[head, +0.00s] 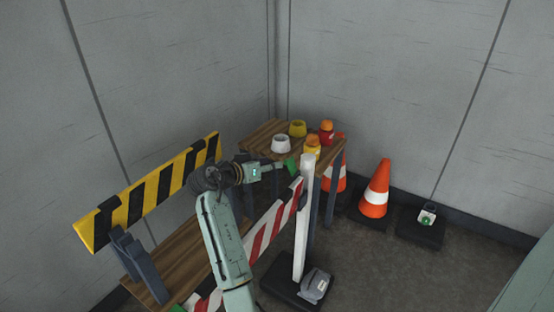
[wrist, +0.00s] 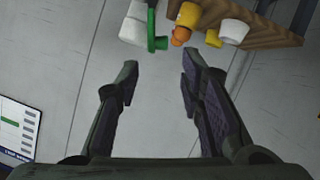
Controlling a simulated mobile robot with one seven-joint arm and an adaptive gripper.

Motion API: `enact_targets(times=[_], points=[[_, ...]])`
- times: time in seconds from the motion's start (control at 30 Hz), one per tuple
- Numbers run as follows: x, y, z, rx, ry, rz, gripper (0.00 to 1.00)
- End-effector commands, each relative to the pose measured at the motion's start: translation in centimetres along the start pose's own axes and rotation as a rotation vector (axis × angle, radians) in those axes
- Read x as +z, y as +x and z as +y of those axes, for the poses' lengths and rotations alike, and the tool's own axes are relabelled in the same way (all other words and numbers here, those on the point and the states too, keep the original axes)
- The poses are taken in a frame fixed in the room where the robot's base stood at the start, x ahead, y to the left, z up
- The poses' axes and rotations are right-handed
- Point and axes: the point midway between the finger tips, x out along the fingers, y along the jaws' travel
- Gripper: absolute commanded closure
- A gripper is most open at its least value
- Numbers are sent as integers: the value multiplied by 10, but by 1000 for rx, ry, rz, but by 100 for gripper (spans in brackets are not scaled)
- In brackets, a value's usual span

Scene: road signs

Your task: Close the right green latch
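The right green latch (head: 291,165) is at the top of the white post (head: 303,230), at the right end of the red-and-white striped board (head: 272,227). In the wrist view the green latch (wrist: 152,28) shows beside the white post top (wrist: 132,26), beyond my fingertips. My gripper (wrist: 160,68) is open, with nothing between its fingers. In the head view my gripper (head: 275,169) is just left of the latch; whether they touch is unclear. Another green latch (head: 178,309) shows partly at the bottom edge, by the board's left end.
A wooden table (head: 257,136) behind holds a white cup (head: 281,143), a yellow cup (head: 297,128) and orange-topped lamps (head: 326,132). A yellow-and-black barrier (head: 150,190) stands left. Orange cones (head: 375,188) stand right. A grey device (head: 315,286) lies at the post's foot.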

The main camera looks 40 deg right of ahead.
Motion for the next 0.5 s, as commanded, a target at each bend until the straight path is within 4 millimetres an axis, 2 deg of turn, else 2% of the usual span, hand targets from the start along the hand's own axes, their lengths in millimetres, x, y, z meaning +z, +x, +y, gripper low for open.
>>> enact_targets(times=[0.2, 0.33, 0.5], points=[[3, 45, -1, 1, -1, 1, 65], [2, 65, -2, -1, -1, 2, 65], [0, 80, -1, -2, 0, 2, 65]])
